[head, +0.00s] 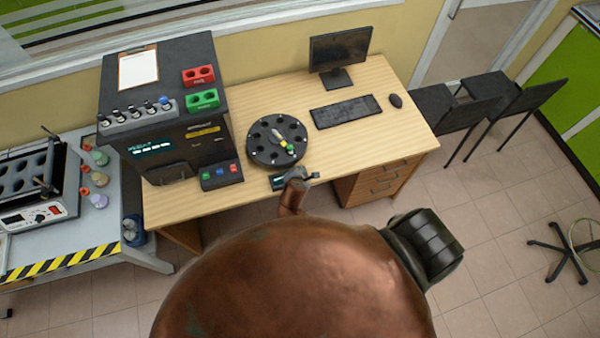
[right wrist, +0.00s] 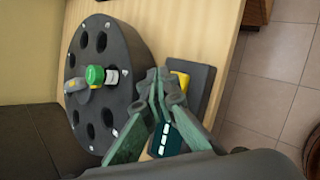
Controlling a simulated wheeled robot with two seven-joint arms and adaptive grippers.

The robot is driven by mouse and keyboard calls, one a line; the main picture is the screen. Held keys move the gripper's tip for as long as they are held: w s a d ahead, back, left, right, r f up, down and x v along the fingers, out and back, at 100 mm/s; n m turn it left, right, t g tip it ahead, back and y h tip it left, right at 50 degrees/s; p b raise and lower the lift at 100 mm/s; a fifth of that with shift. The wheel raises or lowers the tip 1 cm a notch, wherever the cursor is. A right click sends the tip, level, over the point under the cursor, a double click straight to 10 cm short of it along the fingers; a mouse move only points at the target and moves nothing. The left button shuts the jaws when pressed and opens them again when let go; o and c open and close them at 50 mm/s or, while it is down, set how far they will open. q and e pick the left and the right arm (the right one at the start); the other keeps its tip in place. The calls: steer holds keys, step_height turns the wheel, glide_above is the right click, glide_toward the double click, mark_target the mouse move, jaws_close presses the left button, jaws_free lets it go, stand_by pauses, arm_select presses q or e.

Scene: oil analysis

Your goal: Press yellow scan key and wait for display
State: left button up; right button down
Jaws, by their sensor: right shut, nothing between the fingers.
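The small dark scanner (head: 277,182) lies near the front edge of the wooden desk, partly hidden by my right gripper (head: 297,178). In the right wrist view, the yellow key (right wrist: 181,79) shows at the fingertips of my right gripper (right wrist: 163,82). The fingers are shut and empty. I cannot tell whether they touch the key. The scanner's teal display (right wrist: 167,140) shows a row of pale marks, too small to read and partly covered by a finger. My left gripper is not in view.
A round black carousel (head: 276,141) stands beside the scanner, with a green-capped vial (right wrist: 95,75) on it. A dark analyser (head: 165,110) stands at left. A monitor (head: 340,52), keyboard (head: 345,111) and mouse (head: 395,101) are at the back right.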

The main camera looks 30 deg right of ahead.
steer(key=shift+f, duration=0.1)
stand_by(0.3)
steer(key=shift+f, duration=0.3)
steer(key=shift+f+b, duration=0.3)
steer(key=shift+f, duration=0.25)
stand_by(0.7)
stand_by(0.3)
steer(key=shift+r+p, duration=0.95)
steer(key=shift+p, duration=0.2)
step_height(320, 180, up, 5)
steer(key=p, duration=0.5)
steer(key=shift+r+p, duration=0.1)
steer(key=shift+p, duration=0.2)
